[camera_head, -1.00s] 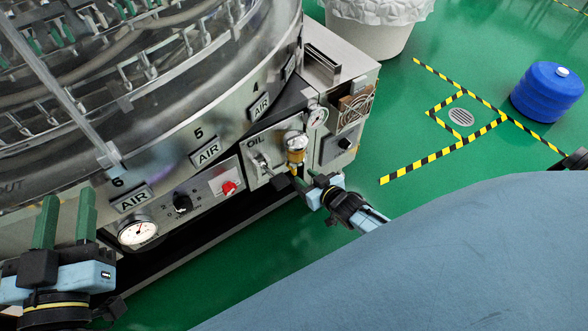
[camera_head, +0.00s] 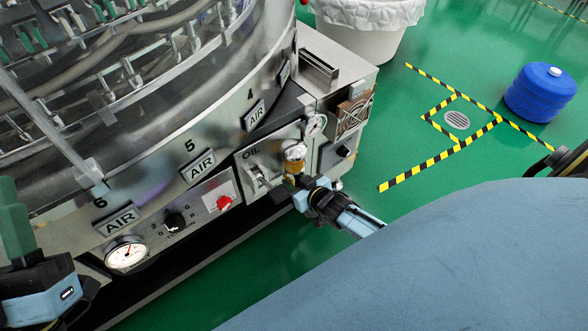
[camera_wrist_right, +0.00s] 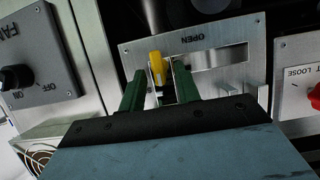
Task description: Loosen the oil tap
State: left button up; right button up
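The oil panel (camera_head: 257,160) is on the front of the washer. A gold and clear fitting (camera_head: 294,168), which I take to be the oil tap, stands out from it below a small round gauge. My right gripper (camera_head: 303,190) is right beside it, its fingers mostly hidden in the head view. In the right wrist view the two green fingers (camera_wrist_right: 160,88) are apart. A yellow part (camera_wrist_right: 157,66) shows in the gap between them; I cannot tell whether they touch it. My left gripper (camera_head: 18,225) is partly cut off at the left edge, away from the panel.
A red knob (camera_head: 224,203) and a black knob (camera_head: 175,222) sit left of the oil panel. A fan (camera_head: 352,115) is to its right. A white bin (camera_head: 368,30) and a blue drum (camera_head: 541,92) stand on the clear green floor.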

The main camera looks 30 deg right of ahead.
grip_shut()
